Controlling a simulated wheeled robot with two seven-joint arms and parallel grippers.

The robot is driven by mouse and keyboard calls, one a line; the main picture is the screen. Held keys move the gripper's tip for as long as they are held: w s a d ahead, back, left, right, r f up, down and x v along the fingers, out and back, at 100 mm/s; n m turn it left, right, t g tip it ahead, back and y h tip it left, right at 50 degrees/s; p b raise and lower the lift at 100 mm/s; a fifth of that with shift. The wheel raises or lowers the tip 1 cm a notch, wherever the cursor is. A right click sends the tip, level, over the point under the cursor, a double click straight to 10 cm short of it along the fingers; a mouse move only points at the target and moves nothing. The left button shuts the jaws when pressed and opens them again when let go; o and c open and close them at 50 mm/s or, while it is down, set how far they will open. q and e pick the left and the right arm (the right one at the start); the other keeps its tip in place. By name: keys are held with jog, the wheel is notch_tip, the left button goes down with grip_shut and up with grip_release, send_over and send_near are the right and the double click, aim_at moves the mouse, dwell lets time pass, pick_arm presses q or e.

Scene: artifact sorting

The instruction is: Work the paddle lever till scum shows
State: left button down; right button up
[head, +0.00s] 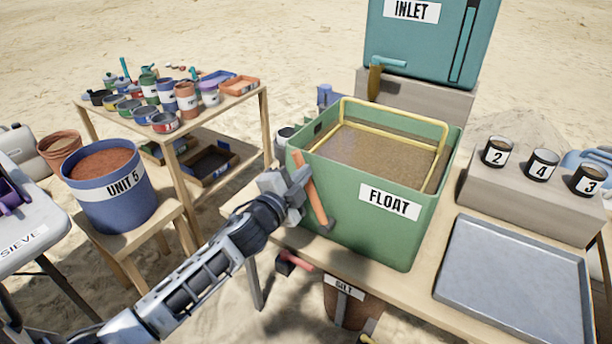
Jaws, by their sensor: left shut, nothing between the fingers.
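The green FLOAT tank (355,225) stands on a wooden table. An orange paddle lever (313,192) slants down its near left side. Brown, speckled liquid (372,158) fills the tank; I cannot tell whether the specks are scum. A yellow frame (395,112) lies around the tank's top. My left gripper (298,187) is shut and empty, right beside the lever on its left; I cannot tell whether it touches. My right gripper is not in view.
A teal INLET tank (430,40) with a spout stands behind. A bare metal tray (515,280) and cups marked 2 (497,152), 4 (541,165) and 3 (588,181) are at right. A blue UNIT 5 bucket (112,195) and a table of pots (262,100) are at left.

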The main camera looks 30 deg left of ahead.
pick_arm(q)
jog(key=shift+a, duration=0.1)
dwell(0.4)
jog(key=s+d+r, duration=0.1)
jog(key=s+d, duration=0.2)
jog(key=s, duration=0.8)
jog(key=shift+r+p, duration=0.3)
jog(key=shift+r, duration=0.1)
jog(key=shift+s, duration=0.1)
